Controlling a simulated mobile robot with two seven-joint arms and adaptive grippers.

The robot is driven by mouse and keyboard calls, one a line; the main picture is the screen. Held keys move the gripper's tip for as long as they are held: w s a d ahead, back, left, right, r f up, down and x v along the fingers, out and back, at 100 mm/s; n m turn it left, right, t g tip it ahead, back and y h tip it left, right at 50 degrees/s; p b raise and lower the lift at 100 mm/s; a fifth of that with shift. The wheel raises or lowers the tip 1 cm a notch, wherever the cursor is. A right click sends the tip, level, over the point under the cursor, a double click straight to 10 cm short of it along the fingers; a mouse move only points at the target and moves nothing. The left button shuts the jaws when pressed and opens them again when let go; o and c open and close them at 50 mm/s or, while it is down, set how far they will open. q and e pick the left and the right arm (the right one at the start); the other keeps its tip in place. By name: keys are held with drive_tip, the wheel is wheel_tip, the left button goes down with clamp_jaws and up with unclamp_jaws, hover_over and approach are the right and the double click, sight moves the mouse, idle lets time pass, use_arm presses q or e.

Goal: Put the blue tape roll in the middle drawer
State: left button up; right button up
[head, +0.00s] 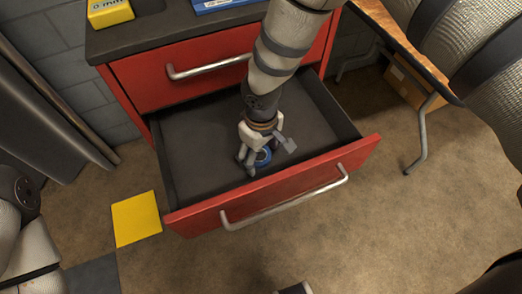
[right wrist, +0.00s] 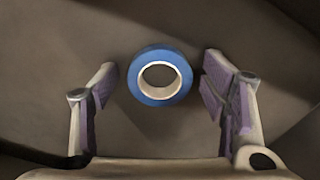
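The blue tape roll (head: 263,156) is inside the open red drawer (head: 285,196), the one just below the shut top drawer (head: 205,68). In the right wrist view the roll (right wrist: 135,80) is a blue ring with a pale core, seen against the dark drawer floor. My right gripper (head: 262,158) points down into the drawer. In the right wrist view its fingers (right wrist: 158,80) are spread on both sides of the roll, with gaps to it. My left arm shows at the lower left edge; its gripper is out of view.
A yellow box (head: 110,13) and a blue box (head: 222,4) are on the cabinet top. A yellow square (head: 136,218) marks the floor left of the drawer. A wooden-edged table (head: 405,42) stands at the right, with a cardboard box (head: 405,85) beneath. The drawer floor around the roll is clear.

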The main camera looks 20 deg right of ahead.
sight(261, 160)
use_arm(q)
drive_tip(key=shift+p+v, duration=1.2)
drive_tip(key=shift+v, duration=0.05)
use_arm(e)
wheel_tip(261, 160, up, 12)
drive_tip(key=shift+r, duration=0.2)
